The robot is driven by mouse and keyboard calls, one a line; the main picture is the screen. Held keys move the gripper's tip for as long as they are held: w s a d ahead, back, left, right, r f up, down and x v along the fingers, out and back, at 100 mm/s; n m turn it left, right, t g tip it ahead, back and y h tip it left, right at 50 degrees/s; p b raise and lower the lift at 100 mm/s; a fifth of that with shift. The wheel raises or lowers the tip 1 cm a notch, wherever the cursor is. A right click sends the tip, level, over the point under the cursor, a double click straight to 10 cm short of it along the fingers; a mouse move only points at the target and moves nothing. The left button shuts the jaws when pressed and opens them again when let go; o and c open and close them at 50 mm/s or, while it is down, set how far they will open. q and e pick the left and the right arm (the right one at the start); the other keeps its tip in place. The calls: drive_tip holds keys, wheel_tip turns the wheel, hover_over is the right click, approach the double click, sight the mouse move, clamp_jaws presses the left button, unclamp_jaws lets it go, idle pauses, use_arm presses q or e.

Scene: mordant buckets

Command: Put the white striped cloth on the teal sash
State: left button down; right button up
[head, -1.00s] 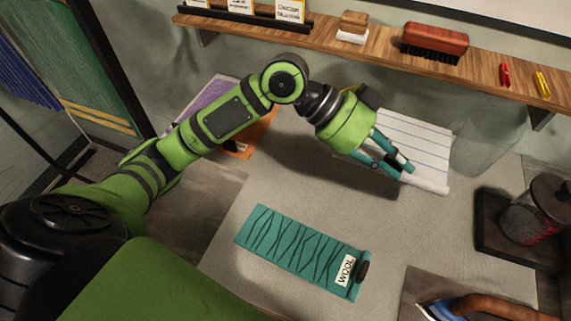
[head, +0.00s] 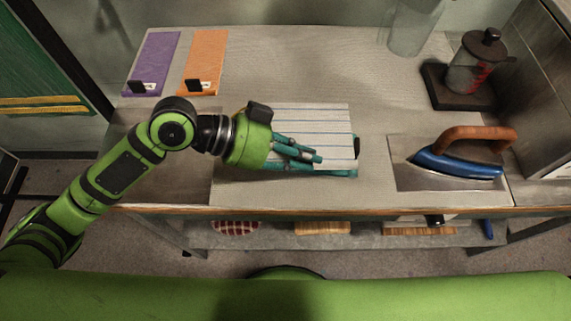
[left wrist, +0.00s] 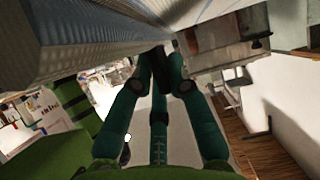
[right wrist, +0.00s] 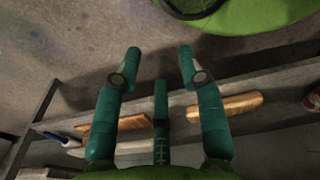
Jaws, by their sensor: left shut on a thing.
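The white cloth with thin blue stripes (head: 325,120) is over the teal sash, covering most of it. Only the near edge of the teal sash (head: 338,174) shows, with a dark bit at its right end. My left gripper (head: 316,158) is shut on the cloth near its front edge, above the sash. I cannot tell whether the cloth touches the sash. My right gripper (right wrist: 160,62) is open and empty, low in front of the table's under-shelf.
A purple sash (head: 154,62) and an orange sash (head: 204,62) lie at the back left. A blue iron (head: 458,163) rests on a metal plate at the right. A lidded jar (head: 478,65) stands behind it.

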use_arm(q)
drive_tip(key=shift+a+f, duration=0.35)
drive_tip(key=shift+a, duration=0.3)
drive_tip(key=shift+a+f, duration=0.3)
drive_tip(key=shift+a, duration=0.3)
drive_tip(key=shift+a+f, duration=0.15)
drive_tip(key=shift+f, duration=0.05)
wheel_tip(320, 180, down, 3)
drive_tip(key=shift+f+p, duration=0.15)
drive_tip(key=shift+p, duration=0.4)
drive_tip(key=shift+f, duration=0.3)
use_arm(e)
drive_tip(key=shift+s+a+r, duration=0.55)
drive_tip(key=shift+s+a, duration=0.2)
drive_tip(key=shift+s, duration=0.1)
use_arm(q)
drive_tip(key=c, duration=1.6)
unclamp_jaws()
drive_tip(key=shift+f, duration=0.15)
drive_tip(key=o, duration=0.4)
use_arm(e)
drive_tip(key=shift+w+d, duration=0.2)
drive_tip(key=shift+d, duration=0.15)
